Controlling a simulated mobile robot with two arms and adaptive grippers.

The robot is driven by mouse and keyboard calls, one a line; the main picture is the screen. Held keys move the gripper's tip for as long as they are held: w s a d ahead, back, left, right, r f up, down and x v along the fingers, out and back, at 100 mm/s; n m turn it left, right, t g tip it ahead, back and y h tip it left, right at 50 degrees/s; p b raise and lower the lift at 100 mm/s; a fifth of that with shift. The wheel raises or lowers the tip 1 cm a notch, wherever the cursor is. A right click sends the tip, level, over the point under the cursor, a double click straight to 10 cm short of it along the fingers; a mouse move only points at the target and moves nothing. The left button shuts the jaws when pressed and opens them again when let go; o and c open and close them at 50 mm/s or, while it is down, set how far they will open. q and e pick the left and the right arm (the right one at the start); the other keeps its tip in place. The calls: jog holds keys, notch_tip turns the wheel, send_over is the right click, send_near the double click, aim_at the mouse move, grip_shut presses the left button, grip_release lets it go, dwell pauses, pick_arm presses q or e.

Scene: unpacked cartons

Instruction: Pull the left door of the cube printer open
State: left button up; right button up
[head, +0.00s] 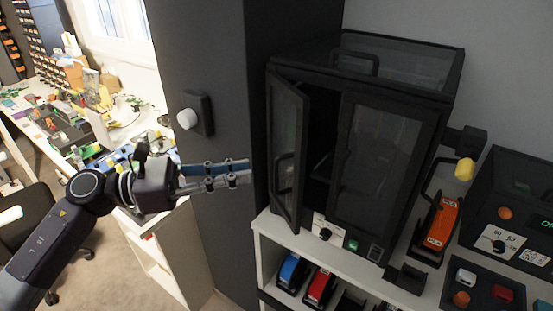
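The cube printer (375,160) is a dark box with two glazed front doors, standing on a white shelf unit. Its left door (287,150) stands partly open, swung outward at the left side, with a dark gap beside it. A handle (284,174) shows on this door. The right door (375,165) looks shut. My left gripper (250,171) is left of the open door, apart from it in the picture, fingers pointing right. Its two fingers lie close together with nothing visible held; whether they are shut is unclear. My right gripper is not in view.
A dark column (215,235) with a white knob (187,118) stands behind my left gripper. An orange device (441,225) and a control box (515,215) stand right of the printer. Blue (291,272) and red (319,288) items sit in the shelf (335,262) below. A cluttered bench is at left.

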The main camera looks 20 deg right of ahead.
pick_arm(q)
jog(key=p, duration=0.3)
send_over(275, 192)
jog(key=shift+w+d, duration=0.2)
grip_shut()
jog(key=shift+a, duration=0.1)
